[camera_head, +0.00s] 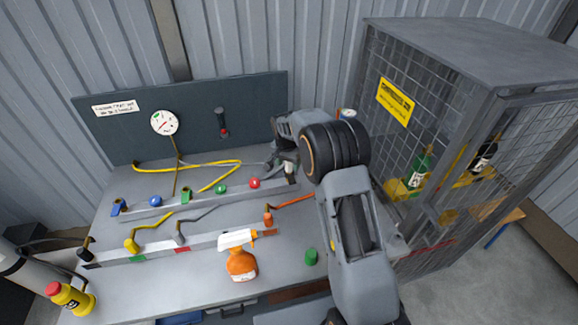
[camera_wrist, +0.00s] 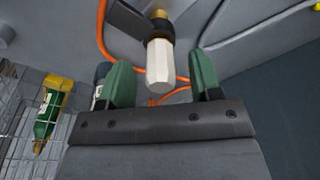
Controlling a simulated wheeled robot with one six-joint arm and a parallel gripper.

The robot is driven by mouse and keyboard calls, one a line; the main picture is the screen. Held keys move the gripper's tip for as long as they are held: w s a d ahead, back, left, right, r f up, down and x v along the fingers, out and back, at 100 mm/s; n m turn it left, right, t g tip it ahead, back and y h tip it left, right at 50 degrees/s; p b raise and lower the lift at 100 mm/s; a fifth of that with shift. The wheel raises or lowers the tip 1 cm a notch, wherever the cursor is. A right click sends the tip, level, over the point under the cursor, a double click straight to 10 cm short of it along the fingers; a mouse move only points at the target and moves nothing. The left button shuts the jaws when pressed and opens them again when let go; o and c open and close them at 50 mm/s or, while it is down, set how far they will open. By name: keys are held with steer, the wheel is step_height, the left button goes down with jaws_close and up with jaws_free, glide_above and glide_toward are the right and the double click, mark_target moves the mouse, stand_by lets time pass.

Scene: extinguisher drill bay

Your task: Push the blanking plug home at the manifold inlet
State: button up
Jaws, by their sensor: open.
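My gripper (camera_wrist: 163,74) is open in the wrist view, with its two green finger pads apart. A white hexagonal piece (camera_wrist: 159,68), perhaps the blanking plug, shows between and beyond the pads, with visible gaps on both sides. It meets a black collar (camera_wrist: 160,28) with a brass part; how deep it sits I cannot tell. In the head view my gripper (camera_head: 284,158) is at the right end of the rear manifold rail (camera_head: 215,196), and my arm hides part of that area. A small pale piece (camera_head: 290,168) shows close to the gripper.
An orange hose (camera_head: 292,201) runs near my arm. A mesh cage (camera_head: 400,140) stands close on the right. A gauge (camera_head: 164,122) is on the back panel.

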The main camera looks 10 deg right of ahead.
step_height(320, 180, up, 12)
steer(key=s+a+b, duration=0.1)
steer(key=s+d+r+n+t+y, duration=0.1)
steer(key=s+n, duration=0.6)
steer(key=s, duration=2.3)
steer(key=shift+d+r+n+t, duration=0.15)
steer(key=shift+r+n+t, duration=0.25)
steer(key=shift+t, duration=0.5)
